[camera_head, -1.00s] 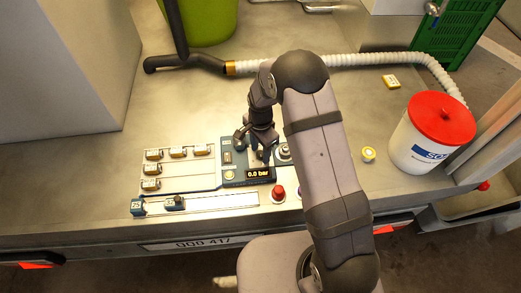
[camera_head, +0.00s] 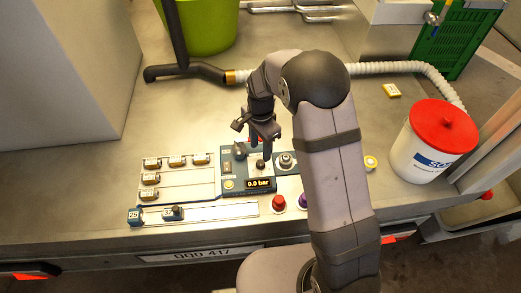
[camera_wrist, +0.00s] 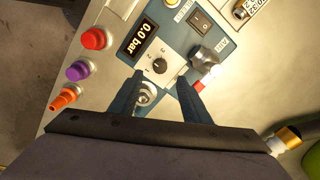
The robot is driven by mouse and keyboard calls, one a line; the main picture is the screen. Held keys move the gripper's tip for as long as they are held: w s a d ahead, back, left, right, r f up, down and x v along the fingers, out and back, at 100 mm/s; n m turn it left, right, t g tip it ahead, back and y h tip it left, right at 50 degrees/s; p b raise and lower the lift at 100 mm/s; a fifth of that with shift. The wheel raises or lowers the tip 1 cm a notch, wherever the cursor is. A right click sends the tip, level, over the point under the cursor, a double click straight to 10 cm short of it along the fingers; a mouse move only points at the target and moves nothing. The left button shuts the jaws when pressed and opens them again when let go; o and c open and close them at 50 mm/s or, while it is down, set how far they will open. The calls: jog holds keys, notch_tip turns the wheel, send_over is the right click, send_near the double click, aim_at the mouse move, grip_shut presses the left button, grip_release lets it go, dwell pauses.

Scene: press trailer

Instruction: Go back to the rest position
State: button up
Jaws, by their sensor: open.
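My gripper (camera_head: 262,140) is open and empty above the blue control panel (camera_head: 236,170) on the metal bench. In the wrist view, my gripper (camera_wrist: 157,88) has its two fingers apart, with a black rotary knob (camera_wrist: 160,66) showing between and beyond their tips. The panel's display (camera_wrist: 139,40) reads 0.0 bar. A round metal fitting (camera_wrist: 146,94) lies partly behind the left finger. A grey lever or handle (camera_wrist: 205,58) is right of the knob. I cannot tell the exact gap between the fingertips and the panel.
Red (camera_wrist: 95,39), purple (camera_wrist: 78,71) and orange (camera_wrist: 66,97) knobs stand beside the panel. A white bucket with a red lid (camera_head: 443,120) stands at right. A white hose (camera_head: 390,67) crosses the back near a green bin (camera_head: 210,30). Small labelled blocks (camera_head: 176,161) sit at left.

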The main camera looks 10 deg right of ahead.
dwell(0.4)
jog(key=n, duration=0.4)
jog(key=shift+n, duration=0.4)
jog(key=s+f+n, duration=0.1)
jog(key=s+n, duration=0.1)
jog(key=s+d+f+n+g, duration=0.1)
jog(key=s, duration=0.2)
jog(key=s+f+n+g, duration=0.1)
jog(key=s+n, duration=0.1)
jog(key=s, duration=0.1)
jog(key=shift+s+d+f+n, duration=0.2)
jog(key=shift+s+d+n, duration=0.05)
jog(key=shift+d+n, duration=0.05)
jog(key=s+n, duration=0.1)
jog(key=s, duration=0.1)
jog(key=s+d+r, duration=0.1)
jog(key=s, duration=0.1)
jog(key=s+n, duration=0.1)
jog(key=s, duration=0.1)
jog(key=shift+s+d+r+n+g+h, duration=0.15)
jog(key=shift+s+d+n+g+h, duration=0.15)
jog(key=shift+g, duration=0.1)
jog(key=s+d+r, duration=0.3)
jog(key=s+r, duration=0.3)
jog(key=s, duration=0.3)
notch_tip(320, 180, up, 5)
jog(key=w+d+m+t+p, duration=0.1)
jog(key=w+d+t, duration=0.1)
jog(key=shift+w+r+t, duration=0.2)
jog(key=shift+t, duration=0.2)
